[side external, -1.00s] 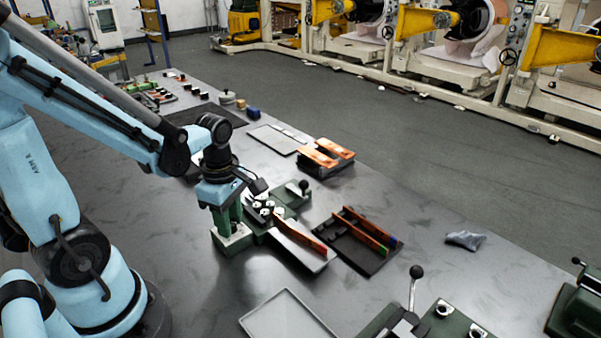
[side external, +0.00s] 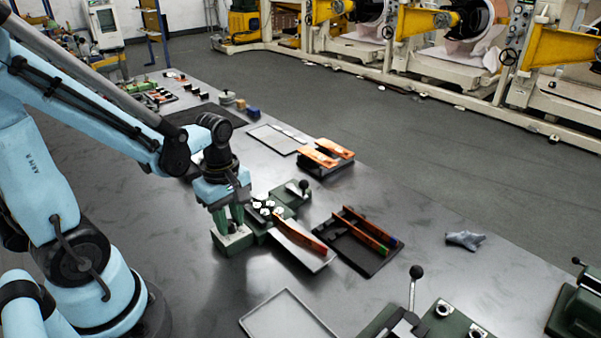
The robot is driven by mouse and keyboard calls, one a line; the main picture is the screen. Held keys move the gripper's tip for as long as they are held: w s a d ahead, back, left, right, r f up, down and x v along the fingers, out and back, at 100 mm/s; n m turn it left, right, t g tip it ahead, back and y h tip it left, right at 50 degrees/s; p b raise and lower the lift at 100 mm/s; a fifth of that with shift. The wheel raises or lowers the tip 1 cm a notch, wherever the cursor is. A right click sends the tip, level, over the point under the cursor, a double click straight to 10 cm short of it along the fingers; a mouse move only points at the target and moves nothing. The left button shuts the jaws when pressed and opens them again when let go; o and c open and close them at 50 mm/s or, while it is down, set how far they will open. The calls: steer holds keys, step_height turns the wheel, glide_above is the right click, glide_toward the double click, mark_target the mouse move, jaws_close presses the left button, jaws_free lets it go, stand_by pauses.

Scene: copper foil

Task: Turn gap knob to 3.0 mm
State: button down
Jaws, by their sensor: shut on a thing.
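A green bench device (side external: 291,200) with several white rollers (side external: 264,207) and a black ball lever (side external: 303,187) stands on the dark bench. A green block (side external: 231,241) forms its near-left end. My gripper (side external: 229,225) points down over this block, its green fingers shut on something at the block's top. That fits the gap knob, but the fingers hide it, and no scale or reading can be made out. A pale outfeed tray (side external: 300,250) with an orange copper strip (side external: 299,236) slopes from the device to the lower right.
A black tray (side external: 365,258) with copper strips stands right of the device. Copper pieces (side external: 325,153) lie on a dark stack behind it. A grey empty tray (side external: 290,318) is in front. A grey crumpled rag (side external: 465,240) lies at the right. Bench between is clear.

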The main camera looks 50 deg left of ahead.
steer(key=m, duration=0.4)
steer(key=shift+m, duration=0.3)
steer(key=m, duration=0.3)
steer(key=shift+m, duration=0.4)
steer(key=m, duration=1)
steer(key=shift+m, duration=0.4)
steer(key=m, duration=0.4)
steer(key=shift+m, duration=0.3)
steer(key=m, duration=0.3)
steer(key=shift+m, duration=2.2)
